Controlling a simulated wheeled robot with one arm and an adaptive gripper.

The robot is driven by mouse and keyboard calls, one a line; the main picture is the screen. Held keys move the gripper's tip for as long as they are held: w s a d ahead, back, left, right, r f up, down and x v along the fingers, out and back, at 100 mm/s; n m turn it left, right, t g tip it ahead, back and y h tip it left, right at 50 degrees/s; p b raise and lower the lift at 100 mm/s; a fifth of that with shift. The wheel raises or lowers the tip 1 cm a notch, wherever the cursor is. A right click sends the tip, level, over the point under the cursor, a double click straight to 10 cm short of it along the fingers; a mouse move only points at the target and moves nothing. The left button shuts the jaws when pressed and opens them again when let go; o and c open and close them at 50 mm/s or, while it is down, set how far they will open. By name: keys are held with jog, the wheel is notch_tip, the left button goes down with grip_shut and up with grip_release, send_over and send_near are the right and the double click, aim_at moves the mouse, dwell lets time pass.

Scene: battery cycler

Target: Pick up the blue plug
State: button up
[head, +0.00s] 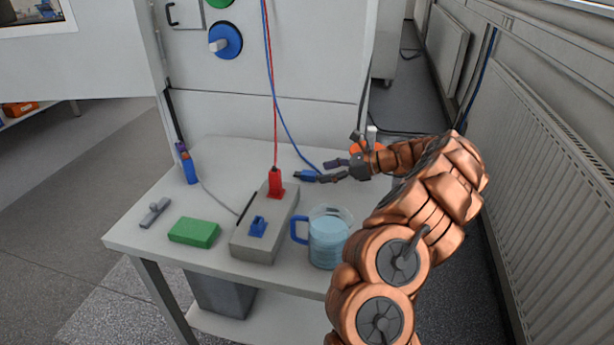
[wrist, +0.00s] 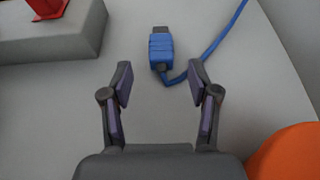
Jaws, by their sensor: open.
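The blue plug (head: 306,176) lies on the table behind the clear jug, with its blue cable rising to the cabinet. In the wrist view the blue plug (wrist: 161,50) lies just beyond the fingertips, roughly centred between them, its metal end pointing away. My gripper (head: 336,170) reaches in from the right, low over the table. In the wrist view my gripper (wrist: 161,82) is open, with nothing between its fingers. The blue cable (wrist: 220,40) bends back beside the plug and passes close to the right fingertip.
A grey box (head: 254,244) holds a red plug (head: 276,183) and a blue socket (head: 257,227). A jug of bluish liquid (head: 328,240) stands right of it. A green block (head: 194,232) lies left. An orange object (wrist: 292,155) is near my gripper's right side.

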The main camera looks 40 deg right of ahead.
aim_at(314, 173)
jog(key=x, duration=0.4)
jog(key=shift+w+a, duration=0.1)
jog(key=shift+w, duration=0.1)
jog(key=shift+c, duration=0.4)
grip_shut()
notch_tip(314, 173, up, 10)
dwell(0.5)
